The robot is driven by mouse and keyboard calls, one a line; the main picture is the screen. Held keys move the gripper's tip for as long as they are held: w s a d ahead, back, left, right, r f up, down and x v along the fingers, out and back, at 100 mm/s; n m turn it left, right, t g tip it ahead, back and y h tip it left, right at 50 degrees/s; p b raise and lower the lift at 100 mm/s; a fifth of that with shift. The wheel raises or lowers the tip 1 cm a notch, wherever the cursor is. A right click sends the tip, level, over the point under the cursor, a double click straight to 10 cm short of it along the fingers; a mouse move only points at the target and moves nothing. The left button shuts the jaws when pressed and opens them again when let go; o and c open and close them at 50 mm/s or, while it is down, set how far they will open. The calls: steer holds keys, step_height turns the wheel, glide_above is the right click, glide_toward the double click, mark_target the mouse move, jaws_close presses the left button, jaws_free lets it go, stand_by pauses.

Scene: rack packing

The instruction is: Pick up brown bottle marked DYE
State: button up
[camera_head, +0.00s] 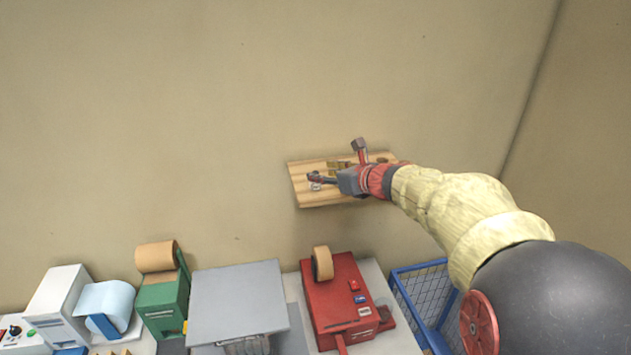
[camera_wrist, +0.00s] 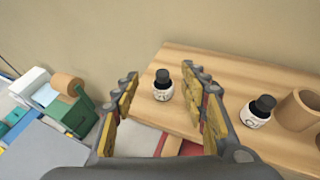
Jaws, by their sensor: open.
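In the wrist view, a small bottle (camera_wrist: 162,92) with a black cap and a white label stands upright on a wooden shelf (camera_wrist: 185,60). It appears between the fingers of my gripper (camera_wrist: 160,74), which is open and empty. A second, similar bottle (camera_wrist: 260,108) stands further right, outside the fingers. The print on both labels is too small to read, so I cannot tell which is marked DYE. In the head view, my gripper (camera_head: 337,162) is at the shelf (camera_head: 318,200) and hides part of it.
A brown cup-like container (camera_wrist: 299,110) stands right of the second bottle. Below the shelf are a red machine (camera_head: 340,290) with a tape roll, a grey panel (camera_head: 237,300), a green dispenser (camera_head: 163,300) and a blue basket (camera_head: 420,270). The wall behind is bare.

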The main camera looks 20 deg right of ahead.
mark_target(315, 172)
steer(key=x, duration=0.2)
steer(key=p+x, duration=0.1)
steer(key=x, duration=0.2)
steer(key=shift+w+d+f, duration=0.15)
steer(key=shift+f, duration=0.25)
steer(key=c, duration=0.3)
steer(key=c, duration=0.8)
jaws_close()
